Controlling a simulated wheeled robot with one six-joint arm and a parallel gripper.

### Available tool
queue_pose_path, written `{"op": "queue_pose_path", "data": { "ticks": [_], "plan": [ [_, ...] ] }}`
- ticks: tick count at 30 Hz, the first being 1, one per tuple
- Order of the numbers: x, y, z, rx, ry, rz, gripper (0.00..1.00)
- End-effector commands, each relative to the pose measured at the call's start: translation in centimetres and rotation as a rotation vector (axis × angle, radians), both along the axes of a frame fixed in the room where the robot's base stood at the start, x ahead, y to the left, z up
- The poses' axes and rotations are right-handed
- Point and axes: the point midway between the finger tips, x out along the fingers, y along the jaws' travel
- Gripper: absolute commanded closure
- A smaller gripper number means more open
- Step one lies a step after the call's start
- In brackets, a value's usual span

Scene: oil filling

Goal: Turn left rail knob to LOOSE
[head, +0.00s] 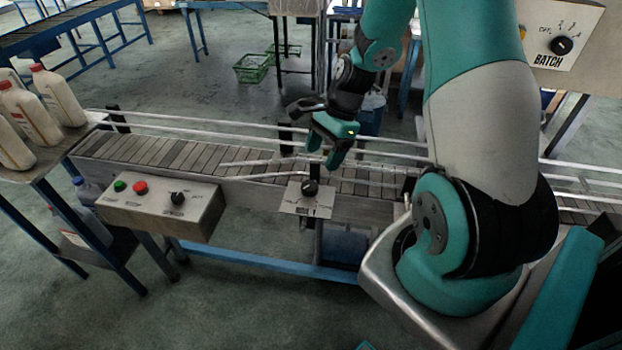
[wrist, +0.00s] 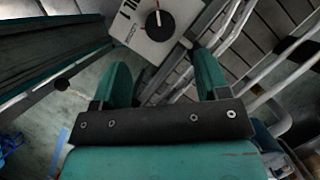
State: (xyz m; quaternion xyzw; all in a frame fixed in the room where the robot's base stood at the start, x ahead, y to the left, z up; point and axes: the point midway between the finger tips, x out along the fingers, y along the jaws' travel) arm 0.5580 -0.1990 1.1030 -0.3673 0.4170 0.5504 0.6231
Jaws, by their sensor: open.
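The rail knob (head: 310,187) is a black dial on a small pale plate (head: 296,205) at the front side of the conveyor. In the wrist view the black knob (wrist: 160,25) with its pale pointer line shows at the top, beyond the fingertips. My gripper (head: 323,160) is open and empty, above and slightly behind the knob in the head view. It also shows in the wrist view (wrist: 160,75), with its two teal fingers spread and the knob ahead between them, not touched.
The conveyor (head: 150,150) runs across with pale guide rails along it. A control box (head: 150,205) with green and red buttons and a dial hangs at its front left. Several white bottles (head: 60,95) stand on a table at left. A BATCH panel (head: 565,30) is at upper right.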

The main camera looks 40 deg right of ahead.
Motion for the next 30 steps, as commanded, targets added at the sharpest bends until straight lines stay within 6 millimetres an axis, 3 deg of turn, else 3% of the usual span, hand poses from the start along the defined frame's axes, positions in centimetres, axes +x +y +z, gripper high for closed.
{"op": "queue_pose_path", "data": {
  "ticks": [6,12,25,30],
  "plan": [
    [0.1,2.0,-4.3,0.004,0.005,0.003,0.32],
    [0.4,2.9,-6.9,0.001,0.001,0.003,0.32],
    [0.4,3.3,-7.9,0.0,-0.002,0.001,0.32],
    [0.4,3.3,-7.9,0.0,-0.002,0.001,0.68]
  ]
}}
